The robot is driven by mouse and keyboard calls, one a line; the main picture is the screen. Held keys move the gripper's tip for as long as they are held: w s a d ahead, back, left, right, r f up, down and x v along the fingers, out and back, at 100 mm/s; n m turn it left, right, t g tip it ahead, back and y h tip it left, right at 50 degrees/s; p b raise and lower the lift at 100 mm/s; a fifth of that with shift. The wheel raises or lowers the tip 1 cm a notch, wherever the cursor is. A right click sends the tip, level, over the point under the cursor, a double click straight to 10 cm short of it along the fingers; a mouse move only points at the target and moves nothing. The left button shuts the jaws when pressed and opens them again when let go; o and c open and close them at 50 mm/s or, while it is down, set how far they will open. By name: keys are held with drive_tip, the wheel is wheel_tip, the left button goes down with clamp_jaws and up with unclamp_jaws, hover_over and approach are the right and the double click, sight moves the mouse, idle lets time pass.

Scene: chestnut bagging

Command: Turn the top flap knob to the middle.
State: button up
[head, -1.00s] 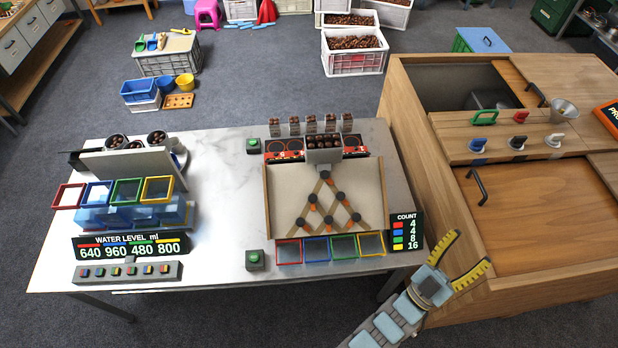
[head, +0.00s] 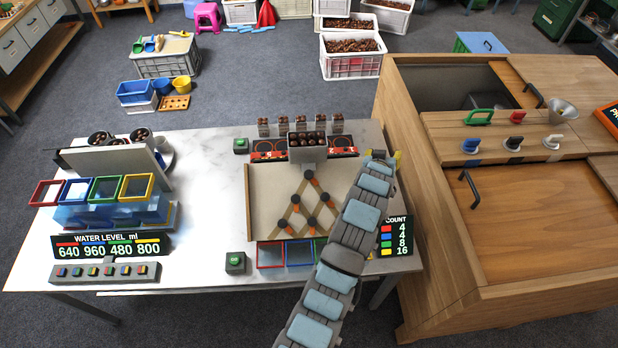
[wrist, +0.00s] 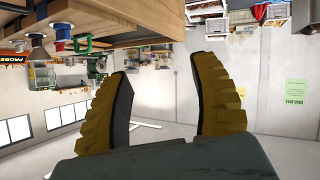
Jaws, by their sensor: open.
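The sorting board (head: 262,205) lies on the white table with a lattice of wooden strips, dark round knobs and orange flaps. The top flap knob (head: 308,175) is the dark one at the peak of the lattice, with an orange flap beside it leaning to the lower right. My gripper (head: 396,159) is right of the board's far right corner, clear of the knob, and mostly hidden behind my arm. In the wrist view its two yellow fingers (wrist: 164,65) are spread with nothing between them. The knob is not in the wrist view.
A chestnut hopper (head: 307,150) stands just behind the lattice. The wooden cabinet (head: 440,240) with colored handles is close on the right. The count sign (head: 396,236) stands by the board's front right corner. My arm covers the board's right side.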

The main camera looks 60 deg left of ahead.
drive_tip(key=s+a+f+n+g+h+b, duration=0.1)
drive_tip(key=s+a+f+n+g, duration=0.1)
drive_tip(key=s+a+g, duration=0.4)
drive_tip(key=n+g+h+b, duration=0.2)
drive_tip(key=n+h, duration=0.1)
approach(309, 175)
drive_tip(key=shift+p+x, duration=1.45)
drive_tip(key=shift+x, duration=3.3)
drive_tip(key=shift+w+a+f+p, duration=0.15)
drive_tip(key=shift+a+f+p, duration=0.15)
drive_tip(key=shift+f, duration=0.15)
drive_tip(key=shift+f, duration=0.1)
clamp_jaws()
